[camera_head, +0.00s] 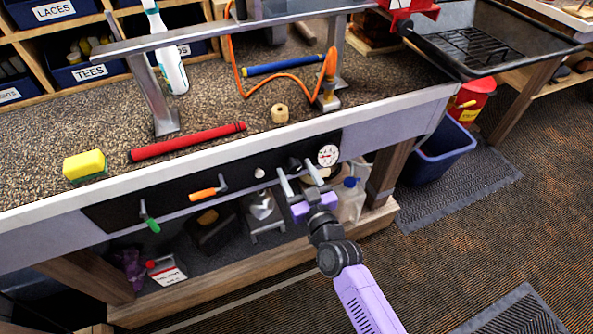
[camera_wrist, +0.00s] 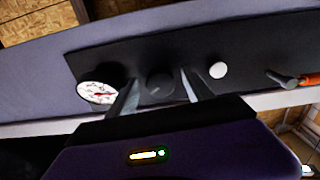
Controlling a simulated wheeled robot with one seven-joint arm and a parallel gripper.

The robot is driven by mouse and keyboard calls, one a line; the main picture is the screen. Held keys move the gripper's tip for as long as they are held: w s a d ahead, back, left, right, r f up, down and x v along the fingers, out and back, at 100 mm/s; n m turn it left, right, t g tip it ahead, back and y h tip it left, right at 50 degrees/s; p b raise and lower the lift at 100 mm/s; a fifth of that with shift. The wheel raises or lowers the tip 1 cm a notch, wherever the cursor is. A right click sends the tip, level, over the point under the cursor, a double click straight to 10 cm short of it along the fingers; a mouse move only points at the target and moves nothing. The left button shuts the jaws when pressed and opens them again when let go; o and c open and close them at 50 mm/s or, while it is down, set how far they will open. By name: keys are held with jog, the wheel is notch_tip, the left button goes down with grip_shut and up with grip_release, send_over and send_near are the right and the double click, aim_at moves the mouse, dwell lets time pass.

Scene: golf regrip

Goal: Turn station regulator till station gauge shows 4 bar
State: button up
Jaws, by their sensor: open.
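The station gauge (camera_head: 328,156) is a round white dial on the black panel under the bench's front edge. It also shows in the wrist view (camera_wrist: 98,92) with a red mark, but its reading is too small to tell. The station regulator appears to be the dark round knob (camera_head: 294,164) left of the gauge; in the wrist view the knob (camera_wrist: 159,84) sits between my fingers. My gripper (camera_head: 297,171) is open in front of the panel, its two fingers on either side of the knob. Contact with the knob cannot be told.
The black panel (camera_head: 110,214) also carries a white button (camera_head: 259,173), an orange-handled lever (camera_head: 204,194) and a green-handled lever (camera_head: 151,224). A red grip (camera_head: 187,142) and a yellow sponge (camera_head: 85,165) lie on the bench top. A blue bin (camera_head: 440,150) stands at right.

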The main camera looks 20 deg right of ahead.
jog(key=shift+w, duration=0.1)
grip_shut()
jog(key=shift+m, duration=0.3)
jog(key=m, duration=0.5)
jog(key=shift+r, duration=0.1)
jog(key=m, duration=0.6)
dwell(0.7)
grip_release()
